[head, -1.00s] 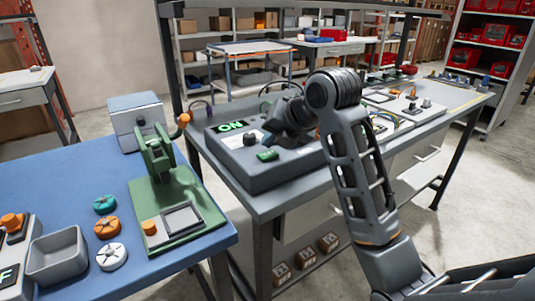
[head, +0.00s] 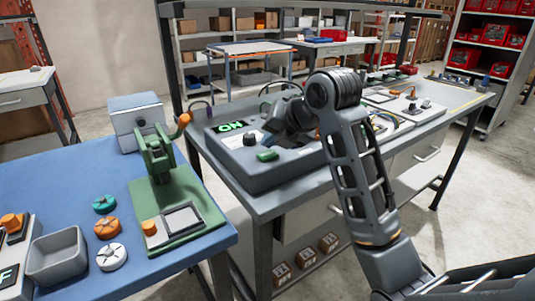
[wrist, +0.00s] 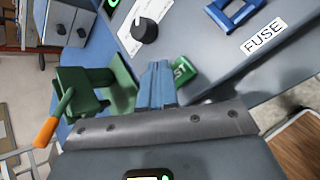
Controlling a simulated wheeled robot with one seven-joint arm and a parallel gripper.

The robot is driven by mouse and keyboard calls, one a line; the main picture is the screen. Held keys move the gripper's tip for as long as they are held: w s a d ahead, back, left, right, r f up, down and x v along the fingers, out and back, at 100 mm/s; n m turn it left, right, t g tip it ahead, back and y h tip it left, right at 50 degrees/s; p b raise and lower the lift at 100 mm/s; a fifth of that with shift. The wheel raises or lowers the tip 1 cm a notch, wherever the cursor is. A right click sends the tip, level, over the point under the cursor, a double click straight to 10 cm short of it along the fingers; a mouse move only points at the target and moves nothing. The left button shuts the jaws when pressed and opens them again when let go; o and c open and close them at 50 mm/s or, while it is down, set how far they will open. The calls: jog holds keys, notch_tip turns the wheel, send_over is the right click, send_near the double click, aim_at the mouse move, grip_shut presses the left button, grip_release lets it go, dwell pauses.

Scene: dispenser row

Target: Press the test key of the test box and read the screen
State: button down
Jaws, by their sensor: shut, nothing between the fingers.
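The test box (head: 262,172) is a grey sloped case on the grey bench. Its small screen (head: 231,126) reads ON in green. A black knob (head: 250,139) sits below the screen and shows in the wrist view (wrist: 144,29). The green test key (head: 267,155) is on the near part of the panel; in the wrist view the key (wrist: 184,70) is partly hidden by my fingers. My gripper (wrist: 157,68) is shut and empty, its blue fingertips beside the key in that view. I cannot tell whether they touch it. In the head view my arm hides the fingertips.
A green lever press (head: 165,190) stands on the blue table to the left, its orange-handled lever upright. A blue fuse holder (wrist: 234,12) is by the FUSE label on the panel. A grey tray (head: 56,257) and several knobs lie on the blue table.

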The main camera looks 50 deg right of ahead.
aim_at(271, 155)
jog(key=shift+f, duration=0.1)
dwell(0.3)
jog(key=shift+f+b, duration=0.3)
jog(key=shift+b, duration=0.1)
jog(key=shift+f+b, duration=0.4)
jog(key=shift+f, duration=0.1)
dwell(0.6)
jog(key=shift+r, duration=0.1)
jog(key=shift+r+p, duration=0.7)
jog(key=shift+r, duration=0.1)
jog(key=shift+r, duration=0.1)
jog(key=shift+r+p, duration=1.95)
jog(key=shift+r, duration=0.55)
jog(key=shift+f, duration=0.1)
